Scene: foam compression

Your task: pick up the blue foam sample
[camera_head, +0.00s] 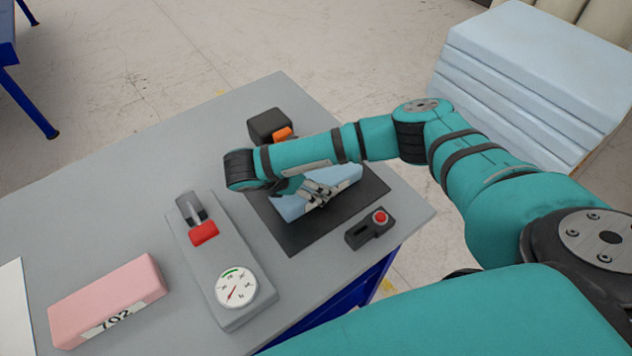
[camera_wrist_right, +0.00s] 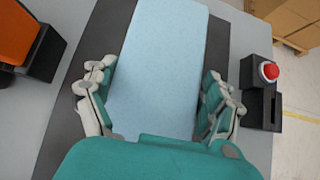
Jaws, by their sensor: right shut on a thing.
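The blue foam sample (camera_head: 292,207) is a light blue block on the dark mat (camera_head: 300,238) on the grey table. In the right wrist view the foam (camera_wrist_right: 158,70) runs between the two fingers. My right gripper (camera_head: 322,190) reaches over the block in the head view and is shut on it, with one finger along each long side (camera_wrist_right: 158,105). The arm hides part of the block's top and far side. I cannot tell whether the block is clear of the mat. My left gripper is not in view.
A gauge device with a red part (camera_head: 204,232) stands left of the mat, and a pink foam block (camera_head: 108,297) lies farther left. A black box with an orange part (camera_head: 268,125) is behind. A red-button control box (camera_head: 371,228) sits at right. Blue foam slabs (camera_head: 530,75) are stacked beyond.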

